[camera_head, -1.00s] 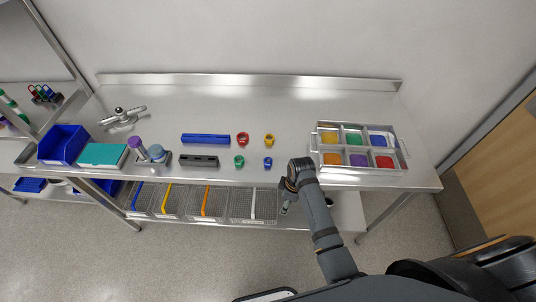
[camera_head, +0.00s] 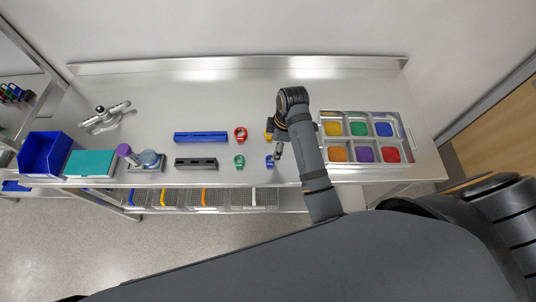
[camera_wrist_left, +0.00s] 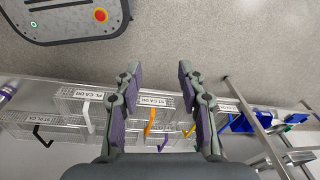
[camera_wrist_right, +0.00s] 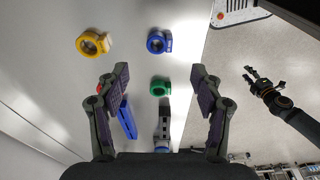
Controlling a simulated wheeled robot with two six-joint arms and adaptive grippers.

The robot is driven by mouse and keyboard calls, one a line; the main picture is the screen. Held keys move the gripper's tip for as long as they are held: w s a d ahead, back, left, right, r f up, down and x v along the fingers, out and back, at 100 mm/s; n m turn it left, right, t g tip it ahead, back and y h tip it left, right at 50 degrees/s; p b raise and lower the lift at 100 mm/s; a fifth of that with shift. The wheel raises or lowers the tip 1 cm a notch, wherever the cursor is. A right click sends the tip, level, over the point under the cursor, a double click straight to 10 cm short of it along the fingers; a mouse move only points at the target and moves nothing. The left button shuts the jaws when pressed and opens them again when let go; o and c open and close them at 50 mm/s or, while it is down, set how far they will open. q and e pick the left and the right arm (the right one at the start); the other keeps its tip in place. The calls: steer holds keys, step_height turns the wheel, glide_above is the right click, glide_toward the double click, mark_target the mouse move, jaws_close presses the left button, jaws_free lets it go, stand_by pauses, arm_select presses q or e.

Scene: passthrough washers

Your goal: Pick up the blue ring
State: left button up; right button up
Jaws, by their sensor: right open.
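The blue ring (camera_head: 269,161) lies on the steel table near its front edge, in the column nearest my right arm. In the right wrist view the blue ring (camera_wrist_right: 158,42) shows whole, beyond my fingertips and roughly centred between them. My right gripper (camera_wrist_right: 158,75) is open and empty, above the table. In the head view my right gripper (camera_head: 279,151) is small, just right of the blue ring, and partly hides the yellow ring (camera_head: 269,135). My left gripper (camera_wrist_left: 158,67) is open and empty over the floor and wire baskets. It also shows in the right wrist view (camera_wrist_right: 254,76).
The green ring (camera_head: 239,161) and red ring (camera_head: 240,134) lie left of the blue ring. A blue block (camera_head: 200,137) and dark block (camera_head: 196,164) lie farther left. A divided tray (camera_head: 406,143) with coloured compartments stands right of my arm. The table's back is clear.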

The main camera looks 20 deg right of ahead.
mark_target(270, 161)
steer(key=f, duration=0.3)
steer(key=shift+s+a+f+p, duration=0.3)
steer(key=shift+s+f+p, duration=0.05)
steer(key=shift+w+f, duration=0.2)
steer(key=shift+f, duration=0.1)
steer(key=shift+w+a+f+p, duration=0.15)
steer(key=shift+f+p, duration=0.2)
steer(key=shift+f, duration=0.15)
steer(key=shift+w+a+f+p, duration=0.1)
steer(key=shift+w+f+p, duration=0.05)
steer(key=shift+f+p, duration=0.25)
steer(key=f, duration=0.3)
steer(key=shift+a+f, duration=0.15)
steer(key=shift+a, duration=0.1)
steer(key=shift+w+f, duration=0.1)
steer(key=c, duration=0.8)
arm_select(q)
steer(key=s+r, duration=0.1)
steer(key=r, duration=0.1)
steer(key=shift+s+r, duration=0.4)
arm_select(e)
steer(key=shift+c, duration=0.2)
